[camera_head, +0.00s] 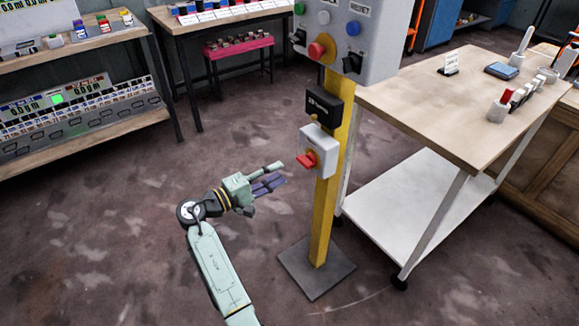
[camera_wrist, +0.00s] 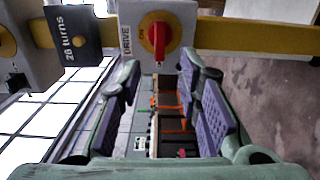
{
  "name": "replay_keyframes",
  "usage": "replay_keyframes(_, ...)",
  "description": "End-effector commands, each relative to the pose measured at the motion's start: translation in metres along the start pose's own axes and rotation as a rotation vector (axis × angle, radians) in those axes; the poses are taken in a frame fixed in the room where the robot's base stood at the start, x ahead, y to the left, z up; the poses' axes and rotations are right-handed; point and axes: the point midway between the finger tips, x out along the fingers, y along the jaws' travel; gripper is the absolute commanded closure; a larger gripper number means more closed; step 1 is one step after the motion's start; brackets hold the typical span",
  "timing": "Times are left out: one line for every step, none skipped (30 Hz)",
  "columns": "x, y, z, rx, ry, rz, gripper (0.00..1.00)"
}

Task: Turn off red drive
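The red drive switch is a red rotary handle (camera_head: 307,160) on a white-grey box (camera_head: 323,143) fixed to a yellow post (camera_head: 325,215). In the wrist view the red handle (camera_wrist: 159,40) sits on a yellow disc, beside the word "DRIVE", and lies crosswise to the post. My gripper (camera_head: 278,174) is just left of the box in the head view. In the wrist view my gripper (camera_wrist: 163,70) is open and empty, its purple-padded fingers apart, with the handle just beyond and between the tips. I see no contact.
A black box (camera_head: 323,105) marked "turns" is above the switch box. Higher sits a grey panel (camera_head: 352,35) with a red mushroom button (camera_head: 316,50). A wooden-topped cart (camera_head: 440,105) stands to the right. The floor (camera_head: 130,230) to the left is clear.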

Motion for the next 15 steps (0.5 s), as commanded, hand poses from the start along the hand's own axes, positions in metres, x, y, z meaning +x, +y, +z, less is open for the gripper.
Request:
replay_keyframes(-0.01,0.0,-0.001,0.0,0.004,0.0,0.68)
replay_keyframes(-0.015,0.0,-0.001,0.0,0.003,0.0,0.68)
replay_keyframes(-0.02,0.0,-0.001,0.0,0.003,0.0,0.68)
replay_keyframes(-0.024,0.0,-0.001,0.0,0.002,-0.001,0.68)
replay_keyframes(-0.027,0.0,-0.001,0.0,0.002,-0.001,0.68)
replay_keyframes(-0.03,0.0,0.0,0.0,0.002,0.0,0.68)
replay_keyframes(-0.032,0.0,0.0,0.0,0.002,0.0,0.68)
replay_keyframes(-0.034,0.0,0.0,0.0,0.001,0.0,0.68)
replay_keyframes(-0.035,0.0,0.0,0.0,0.0,0.0,0.68)
replay_keyframes(-0.036,0.0,0.0,0.0,0.0,0.0,0.68)
replay_keyframes(-0.036,0.0,0.0,0.0,0.0,0.0,0.68)
replay_keyframes(-0.036,0.0,0.0,0.0,0.0,0.0,0.68)
replay_keyframes(-0.036,0.0,0.0,0.0,0.0,0.0,0.68)
replay_keyframes(-0.036,0.0,0.0,0.0,0.0,0.0,0.68)
replay_keyframes(-0.036,0.0,0.0,0.0,0.0,0.0,0.68)
